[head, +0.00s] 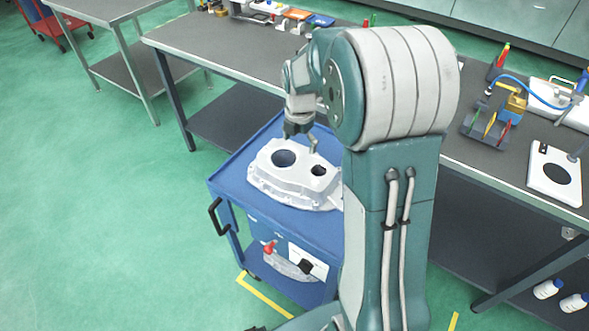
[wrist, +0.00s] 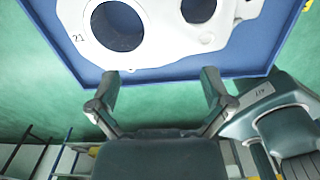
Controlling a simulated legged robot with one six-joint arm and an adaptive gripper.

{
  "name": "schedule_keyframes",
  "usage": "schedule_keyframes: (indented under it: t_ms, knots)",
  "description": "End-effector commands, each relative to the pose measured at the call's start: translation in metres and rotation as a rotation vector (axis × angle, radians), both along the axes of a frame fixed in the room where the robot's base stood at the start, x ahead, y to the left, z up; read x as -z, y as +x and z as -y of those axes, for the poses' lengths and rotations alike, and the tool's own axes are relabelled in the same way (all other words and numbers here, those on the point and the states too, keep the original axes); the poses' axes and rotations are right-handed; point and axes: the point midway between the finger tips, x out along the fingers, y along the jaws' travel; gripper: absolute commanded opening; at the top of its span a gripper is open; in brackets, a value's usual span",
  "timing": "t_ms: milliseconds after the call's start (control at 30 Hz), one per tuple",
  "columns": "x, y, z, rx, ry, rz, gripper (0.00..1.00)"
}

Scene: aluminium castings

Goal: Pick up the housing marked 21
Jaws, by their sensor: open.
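The housing marked 21 (wrist: 158,45) is a pale aluminium casting with a large and a smaller round opening; the number 21 shows near its left edge in the wrist view. In the head view the housing (head: 268,181) lies on the top of a blue cart (head: 232,172). My gripper (wrist: 160,85) is open and empty in the wrist view, its two fingers spread near the housing's edge and the cart's rim. In the head view my gripper (head: 300,135) hangs over the far side of the housing; contact cannot be told. My arm hides the housing's right end.
A long dark workbench (head: 210,45) runs behind the cart, with tools and fixtures on it. A white plate with a black disc (head: 555,172) lies at its right. A red cart (head: 50,22) stands far left. The green floor at the left is clear.

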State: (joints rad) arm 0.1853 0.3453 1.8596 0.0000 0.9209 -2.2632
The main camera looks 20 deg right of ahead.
Motion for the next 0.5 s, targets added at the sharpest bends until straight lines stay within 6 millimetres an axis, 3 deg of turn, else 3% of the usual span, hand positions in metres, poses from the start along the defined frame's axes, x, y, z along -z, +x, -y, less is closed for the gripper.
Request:
schedule_keyframes:
  t_ms: [500]
  knots:
    - [0.063,0.005,0.005,-0.079,0.003,-0.018,1.00]
